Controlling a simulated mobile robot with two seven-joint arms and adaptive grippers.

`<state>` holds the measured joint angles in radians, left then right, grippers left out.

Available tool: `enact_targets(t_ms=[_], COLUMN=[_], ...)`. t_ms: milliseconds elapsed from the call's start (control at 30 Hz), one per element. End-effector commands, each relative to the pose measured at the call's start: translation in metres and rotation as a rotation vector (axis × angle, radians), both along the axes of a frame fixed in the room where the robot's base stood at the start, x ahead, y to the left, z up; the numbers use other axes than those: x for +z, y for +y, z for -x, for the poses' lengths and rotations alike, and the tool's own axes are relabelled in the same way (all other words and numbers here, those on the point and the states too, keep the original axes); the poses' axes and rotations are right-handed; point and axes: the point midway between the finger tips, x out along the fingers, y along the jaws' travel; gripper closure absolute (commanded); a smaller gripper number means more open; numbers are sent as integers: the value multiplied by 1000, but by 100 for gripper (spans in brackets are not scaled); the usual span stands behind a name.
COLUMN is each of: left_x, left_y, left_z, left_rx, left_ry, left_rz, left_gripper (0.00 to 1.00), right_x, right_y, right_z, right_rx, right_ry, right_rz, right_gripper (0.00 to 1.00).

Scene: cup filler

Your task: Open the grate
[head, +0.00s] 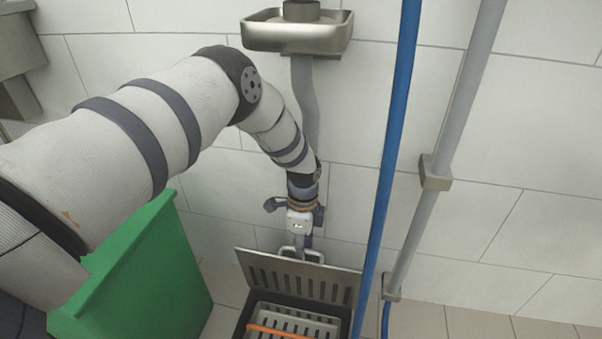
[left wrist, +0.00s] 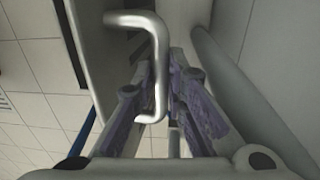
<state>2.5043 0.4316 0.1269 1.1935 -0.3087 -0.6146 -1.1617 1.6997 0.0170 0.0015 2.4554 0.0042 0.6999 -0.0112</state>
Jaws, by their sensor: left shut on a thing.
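The grate (head: 262,268) is a grey slotted metal lid at the bottom centre of the head view. It stands tilted up at the back of a dark floor box, leaving the front of the box uncovered. A bent metal handle (head: 301,254) is on its upper edge. My left gripper (head: 299,246) reaches down from above and is shut on this handle. In the left wrist view, the handle (left wrist: 158,60) is a shiny bent bar between the purple-padded fingers of the gripper (left wrist: 165,80). My right gripper is not in view.
A grey slotted basket (head: 300,318) with an orange bar (head: 275,331) sits in the box. A green bin (head: 150,275) stands left. A blue hose (head: 388,160) and a grey pipe (head: 455,130) run down at right. A metal basin (head: 297,32) and drainpipe are on the tiled wall above.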

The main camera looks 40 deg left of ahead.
Motion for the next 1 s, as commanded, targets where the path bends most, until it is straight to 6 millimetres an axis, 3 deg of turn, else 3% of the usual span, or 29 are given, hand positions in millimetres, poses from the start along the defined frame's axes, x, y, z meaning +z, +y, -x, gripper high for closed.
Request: enact_targets(t_ms=[667, 700, 767, 1000], left_x=[-2, -1, -1, -1], left_y=[6, 5, 5, 5], left_z=[-7, -7, -7, -8], left_rx=[0, 0, 0, 0], left_ry=[4, 4, 4, 2], left_rz=[0, 0, 0, 1], left_gripper=[100, 83, 70, 67], right_x=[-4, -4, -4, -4], right_y=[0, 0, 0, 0], right_z=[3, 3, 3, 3], right_rx=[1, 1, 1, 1], right_ry=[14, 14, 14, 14], right_rz=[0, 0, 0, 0], right_gripper=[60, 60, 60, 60])
